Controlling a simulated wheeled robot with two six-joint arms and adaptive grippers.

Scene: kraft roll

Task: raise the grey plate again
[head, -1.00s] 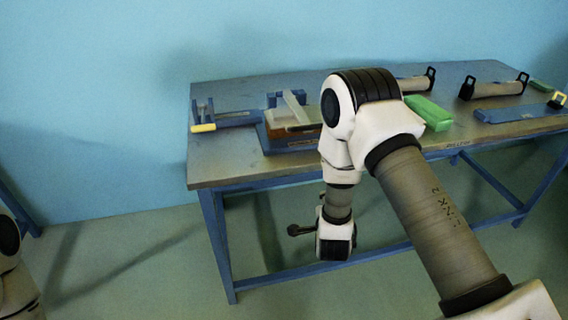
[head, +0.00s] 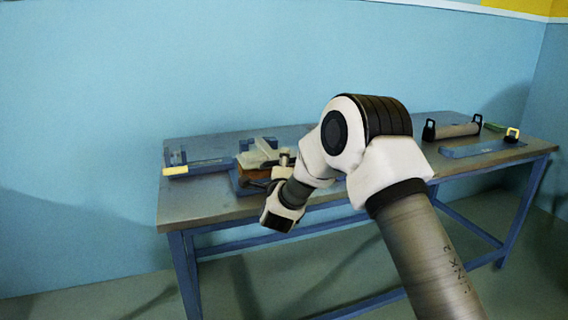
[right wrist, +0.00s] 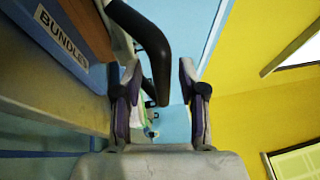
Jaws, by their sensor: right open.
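The grey plate (head: 264,150) stands tilted over a blue tray (head: 240,187) with a brown load, near the left end of the bench in the head view. My right gripper (head: 262,184) is at the tray's front edge, partly hidden by my own wrist. In the right wrist view my right gripper (right wrist: 158,72) is open. A black curved bar (right wrist: 150,45) reaches down between its fingers; I cannot tell whether they touch it. The tray's blue side with the word BUNDLES (right wrist: 55,30) is at the left there. My left gripper is out of view.
A blue tool with a yellow end (head: 176,170) lies on the bench's left end. A paper roll on black-handled supports (head: 455,130) and a blue board (head: 480,146) are at the right. The bench top (head: 195,205) is bare at the front left.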

